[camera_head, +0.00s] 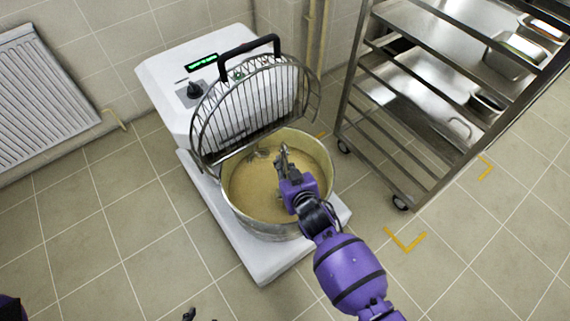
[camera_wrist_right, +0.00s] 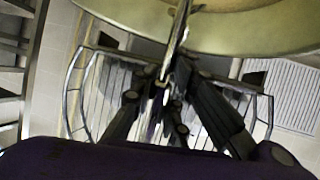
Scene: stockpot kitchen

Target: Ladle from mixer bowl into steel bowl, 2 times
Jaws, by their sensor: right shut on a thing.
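The mixer bowl (camera_head: 232,203) is a wide metal bowl with tan contents, on the white mixer's base. Its wire guard (camera_head: 245,110) is raised. My right gripper (camera_head: 284,165) is over the bowl, shut on a thin metal handle (camera_wrist_right: 180,30), which looks like the ladle's. The ladle's cup cannot be made out. The right wrist view shows the gripper's dark fingers (camera_wrist_right: 165,95) around the handle and the mixer bowl's rim (camera_wrist_right: 230,45) above. Dark tips at the bottom edge look like my left gripper (camera_head: 203,315), mostly cut off. I cannot identify the steel bowl.
The white mixer (camera_head: 165,80) stands by the tiled wall. A steel rack trolley (camera_head: 425,72) with several pans stands at the right, close to the mixer. A radiator (camera_head: 40,95) is at the left. Tiled floor (camera_head: 110,230) is free at the front left.

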